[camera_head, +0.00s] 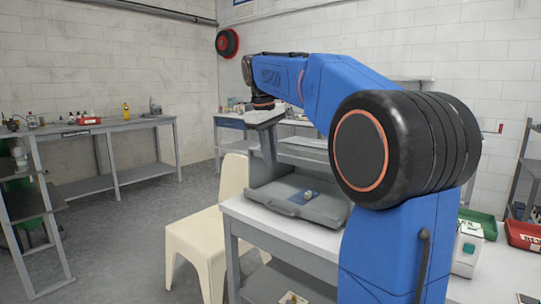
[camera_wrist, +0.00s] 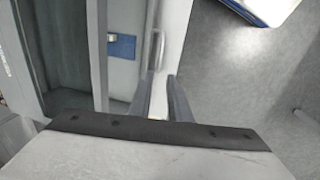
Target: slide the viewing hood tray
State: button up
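The viewing hood unit is a grey device on the workbench in the head view. Nothing shows held.
The workbench (camera_head: 240,211) stands beside a cream chair (camera_head: 205,235). Red (camera_head: 524,235) and green (camera_head: 482,222) bins sit at the right. Another bench (camera_head: 100,126) stands at the back left. Open grey floor (camera_head: 120,225) lies between the benches.

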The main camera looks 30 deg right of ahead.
jog(key=m+g+h, duration=0.3)
jog(key=g+h, duration=0.1)
jog(key=h, duration=0.1)
send_near(273, 220)
jog(key=s+a+r, duration=0.2)
jog(key=s+r, duration=0.1)
jog(key=r, duration=0.1)
jog(key=w+a+f+t+h, duration=0.1)
jog(key=a+f+t+h, duration=0.1)
jog(key=a+f+h, duration=0.5)
jog(key=shift+m+h, duration=0.4)
jog(key=shift+h, duration=0.5)
jog(key=x, duration=0.5)
jog(key=r+x, duration=0.1)
jog(key=x, duration=0.8)
jog(key=shift+w+d+r, duration=0.3)
jog(key=shift+d, duration=0.15)
jog(key=shift+c, duration=0.3)
grip_shut()
